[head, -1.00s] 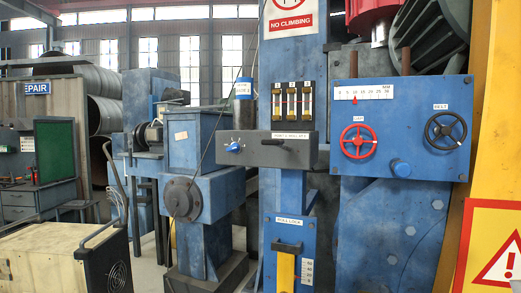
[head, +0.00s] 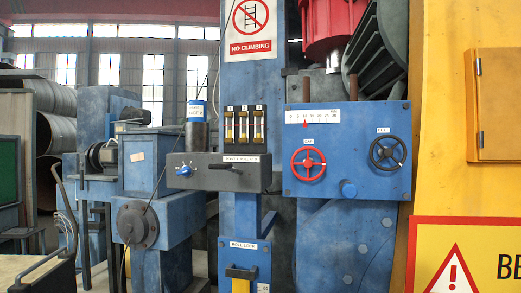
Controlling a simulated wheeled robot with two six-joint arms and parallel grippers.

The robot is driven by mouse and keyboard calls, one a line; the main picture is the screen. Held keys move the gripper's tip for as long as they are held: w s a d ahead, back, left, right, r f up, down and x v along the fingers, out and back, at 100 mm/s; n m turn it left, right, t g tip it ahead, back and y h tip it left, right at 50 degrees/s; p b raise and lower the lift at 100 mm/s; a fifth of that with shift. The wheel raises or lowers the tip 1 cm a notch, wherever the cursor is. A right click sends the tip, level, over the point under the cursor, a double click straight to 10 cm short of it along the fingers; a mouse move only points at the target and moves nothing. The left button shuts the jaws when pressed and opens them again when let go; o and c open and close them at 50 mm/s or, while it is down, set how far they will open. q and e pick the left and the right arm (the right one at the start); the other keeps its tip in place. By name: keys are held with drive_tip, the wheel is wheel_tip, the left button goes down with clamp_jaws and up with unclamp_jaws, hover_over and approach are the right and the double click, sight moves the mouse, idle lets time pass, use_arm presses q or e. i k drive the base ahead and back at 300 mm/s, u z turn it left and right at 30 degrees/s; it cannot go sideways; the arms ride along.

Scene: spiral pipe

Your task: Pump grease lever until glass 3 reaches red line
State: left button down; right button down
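Three sight glasses stand side by side on the blue column; glass 3 (head: 257,131), the rightmost, shows yellow at its lower part. Its red line is too small to make out. Below them is a dark grey pump box (head: 215,173) with a label that seems to read pump and roller. A black lever (head: 224,167) lies across its front, and a blue knob (head: 185,171) is on its left. Neither of my grippers is in view, and nothing touches the lever.
A blue panel (head: 347,187) right of the pump box carries a red handwheel (head: 308,163), a black handwheel (head: 387,151) and a scale. A roll lock plate (head: 245,262) is below. A yellow frame with a warning sign (head: 465,255) stands at right. A dark cart (head: 45,270) is at lower left.

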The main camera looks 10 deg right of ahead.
sight(227, 167)
drive_tip(key=z, duration=1.85)
drive_tip(key=k, duration=1.05)
drive_tip(key=u, duration=1.75)
drive_tip(key=i, duration=0.5)
